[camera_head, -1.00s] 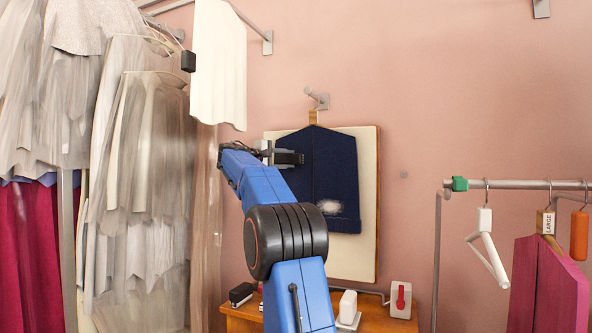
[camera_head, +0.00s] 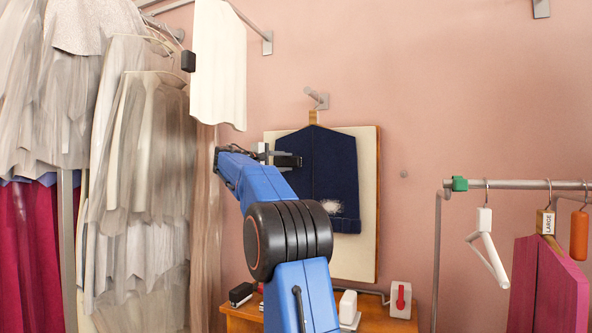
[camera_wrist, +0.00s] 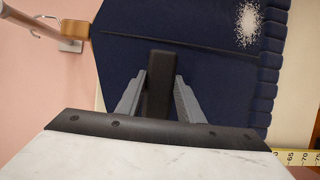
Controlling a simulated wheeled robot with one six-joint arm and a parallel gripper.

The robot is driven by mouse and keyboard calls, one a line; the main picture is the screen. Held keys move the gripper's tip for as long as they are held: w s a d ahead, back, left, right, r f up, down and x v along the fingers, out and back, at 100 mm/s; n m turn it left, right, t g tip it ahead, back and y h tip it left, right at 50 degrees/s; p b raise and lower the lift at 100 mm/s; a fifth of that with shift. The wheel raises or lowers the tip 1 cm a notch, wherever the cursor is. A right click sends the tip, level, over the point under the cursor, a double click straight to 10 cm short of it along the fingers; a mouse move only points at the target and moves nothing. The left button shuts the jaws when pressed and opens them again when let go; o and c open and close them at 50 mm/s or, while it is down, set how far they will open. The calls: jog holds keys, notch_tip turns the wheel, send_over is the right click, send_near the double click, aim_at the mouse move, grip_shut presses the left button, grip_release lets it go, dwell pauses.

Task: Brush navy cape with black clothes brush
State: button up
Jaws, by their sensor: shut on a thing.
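The navy cape (camera_head: 335,170) hangs from a wall peg in front of a cream board. A whitish patch of lint (camera_head: 330,207) lies near its lower edge; the patch also shows at the top right of the wrist view (camera_wrist: 248,22). My gripper (camera_wrist: 160,95) is shut on the black clothes brush (camera_wrist: 159,82), which sits between its two grey fingers. In the head view the brush (camera_head: 288,161) is at the upper left part of the cape. Whether it touches the cloth I cannot tell. The brush's far side is hidden.
The cream board (camera_head: 368,200) backs the cape. Below is a wooden cabinet (camera_head: 400,325) with a white box with a red mark (camera_head: 401,299). Pale garments (camera_head: 150,170) hang close on the left. A rail with hangers (camera_head: 520,184) stands right. Bare wall separates board and rail.

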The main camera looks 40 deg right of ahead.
jog(key=shift+s+a, duration=0.25)
jog(key=shift+a, duration=0.35)
jog(key=shift+s+a, duration=0.25)
jog(key=shift+a, duration=0.4)
jog(key=shift+s+a, duration=0.25)
jog(key=shift+a, duration=0.35)
